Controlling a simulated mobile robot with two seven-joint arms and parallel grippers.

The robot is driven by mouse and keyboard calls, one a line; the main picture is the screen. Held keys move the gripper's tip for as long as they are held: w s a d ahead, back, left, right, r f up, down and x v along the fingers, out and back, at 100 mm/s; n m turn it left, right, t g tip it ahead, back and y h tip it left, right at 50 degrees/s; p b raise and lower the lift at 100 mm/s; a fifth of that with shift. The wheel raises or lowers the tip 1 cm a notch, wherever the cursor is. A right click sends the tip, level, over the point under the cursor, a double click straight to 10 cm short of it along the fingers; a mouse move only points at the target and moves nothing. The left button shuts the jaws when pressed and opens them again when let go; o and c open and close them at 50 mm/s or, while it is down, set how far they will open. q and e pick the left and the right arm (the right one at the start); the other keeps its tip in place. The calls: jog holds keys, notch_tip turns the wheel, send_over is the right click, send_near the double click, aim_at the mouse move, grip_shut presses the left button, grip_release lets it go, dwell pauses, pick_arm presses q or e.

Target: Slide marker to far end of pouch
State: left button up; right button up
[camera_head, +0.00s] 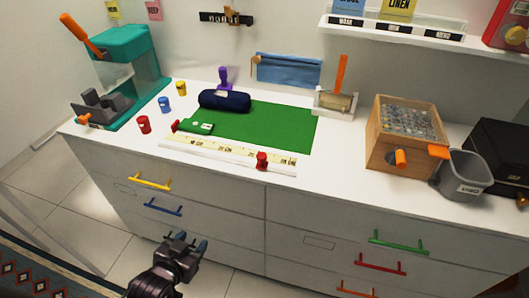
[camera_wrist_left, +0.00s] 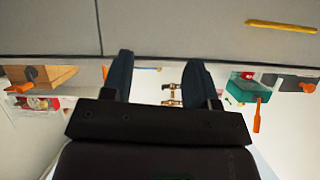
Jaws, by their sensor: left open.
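A cream ruler strip (camera_head: 228,156) lies along the front of the green mat (camera_head: 285,128) on the counter. A red slider-like marker (camera_head: 262,161) sits on the strip toward its right end; a second red piece (camera_head: 175,126) is at the mat's left edge. A dark navy rolled pouch (camera_head: 224,101) lies at the mat's back left. My left gripper (camera_head: 188,243) is open and empty, low in front of the drawers, well away from the strip and pouch. Its two fingers (camera_wrist_left: 158,75) are spread apart in the left wrist view. My right gripper is not seen.
Drawers with coloured handles, such as a yellow one (camera_head: 150,182), fill the counter front. A teal machine (camera_head: 130,55), small coloured cups, a wooden box (camera_head: 403,135) and a grey bin (camera_head: 462,173) stand on top. A blue cloth (camera_head: 288,69) hangs behind.

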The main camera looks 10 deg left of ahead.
aim_at(258, 157)
pick_arm(q)
jog(key=w+d+r+m+t+h, duration=0.1)
jog(key=w+d+r+h, duration=0.1)
jog(key=w, duration=0.6)
jog(key=w+d+r+m+t+h+p, duration=0.1)
jog(key=w+d+r+h, duration=0.2)
jog(key=w+d+r, duration=0.2)
jog(key=w+d+r+m+t+h, duration=0.1)
jog(key=w+d+r, duration=0.3)
jog(key=w, duration=0.7)
jog(key=shift+d+h, duration=0.7)
jog(key=shift+d, duration=0.4)
jog(key=shift+w+d, duration=0.3)
jog(key=shift+w, duration=0.2)
jog(key=shift+w+d, duration=0.1)
jog(key=shift+w, duration=0.1)
jog(key=c, duration=0.3)
grip_shut()
jog(key=shift+a, duration=0.25)
jog(key=a, duration=0.6)
jog(key=w+a, duration=0.1)
jog(key=a, duration=0.5)
jog(key=a+b, duration=0.1)
jog(key=a, duration=0.6)
jog(key=shift+w, duration=0.25)
jog(key=shift+a, duration=0.65)
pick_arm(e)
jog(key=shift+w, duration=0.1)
